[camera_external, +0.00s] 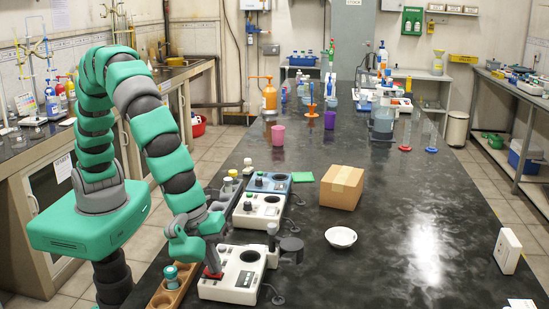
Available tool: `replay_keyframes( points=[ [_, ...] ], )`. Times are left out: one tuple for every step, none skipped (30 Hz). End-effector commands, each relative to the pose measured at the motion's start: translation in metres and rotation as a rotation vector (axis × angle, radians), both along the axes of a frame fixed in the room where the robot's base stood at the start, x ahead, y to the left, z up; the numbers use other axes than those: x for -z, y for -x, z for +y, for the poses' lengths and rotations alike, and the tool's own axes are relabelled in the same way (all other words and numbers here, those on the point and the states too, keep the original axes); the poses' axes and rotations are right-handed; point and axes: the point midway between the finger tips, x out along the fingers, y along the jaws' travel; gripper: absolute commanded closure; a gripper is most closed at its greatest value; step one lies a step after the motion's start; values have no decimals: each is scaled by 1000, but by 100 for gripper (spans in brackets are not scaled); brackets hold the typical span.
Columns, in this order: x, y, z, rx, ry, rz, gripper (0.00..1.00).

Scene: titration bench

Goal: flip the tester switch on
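Several tester boxes stand in a row along the bench's left side. The nearest tester (231,289) is white with a dark round well (250,256) on top. My gripper (212,268) points down at the left part of the nearest tester's top. A small red part shows at its tip; I cannot tell whether this is the switch or part of my gripper. Contact is not clear, the fingers are too small to read, and my arm hides some of the tester's left side.
A wooden rack (169,293) with a teal-capped vial is close left of the nearest tester. A dark knobbed part (291,246) and cables lie to its right. A white bowl (341,237) and cardboard box (342,187) stand farther right. The bench's right front is largely clear.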

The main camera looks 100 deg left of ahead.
Motion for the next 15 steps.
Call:
replay_keyframes(
  points=[
    [5,1,0,0,-2,4,100],
    [6,1,0,0,-2,4,100],
    [6,1,0,1,-2,4,100],
    [6,1,0,1,-2,4,100],
    [7,2,0,1,-2,4,100],
    [7,2,0,1,-2,5,100],
    [7,3,0,1,-3,5,100],
    [7,4,0,1,-3,5,100],
    [8,5,0,2,-4,6,100],
    [8,6,0,2,-4,6,100],
    [8,7,0,2,-4,6,100],
    [9,9,0,2,-4,7,100],
    [9,11,0,3,-5,8,100],
    [10,12,0,3,-5,9,100],
    [10,15,0,2,-6,11,100]
  ],
)
